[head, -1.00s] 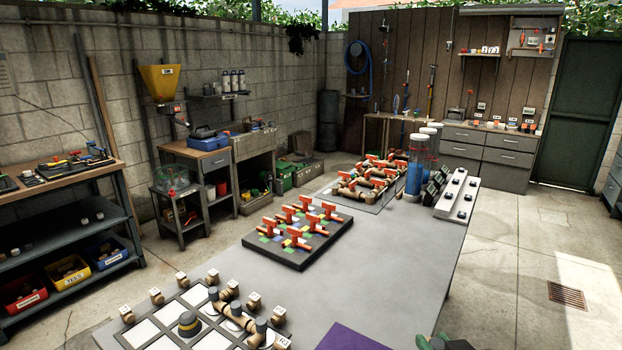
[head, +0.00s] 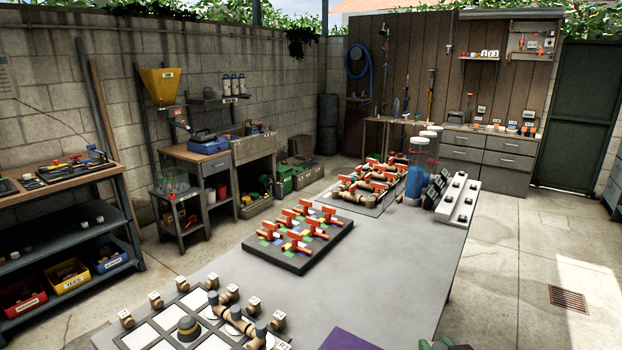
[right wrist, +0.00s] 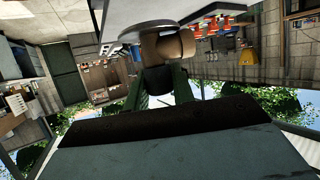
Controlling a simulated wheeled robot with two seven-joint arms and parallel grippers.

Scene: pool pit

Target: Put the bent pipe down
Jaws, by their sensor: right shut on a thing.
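In the right wrist view, a bent pipe (right wrist: 171,46) is tan with a dark grey round flange at one end. My right gripper (right wrist: 160,84) has two green fingers and is shut on the pipe's lower dark part. In the head view only a small green and dark part of my right gripper (head: 436,345) shows at the bottom edge, and the pipe in it cannot be made out. My left gripper is not in view.
The grey table (head: 385,275) has bare room in its middle and right. A board with white squares (head: 170,312), tan pipe pieces and lettered cubes lies at the front left. A dark board with orange-handled valves (head: 285,262) stands behind it. A purple mat (head: 350,340) lies at the front edge.

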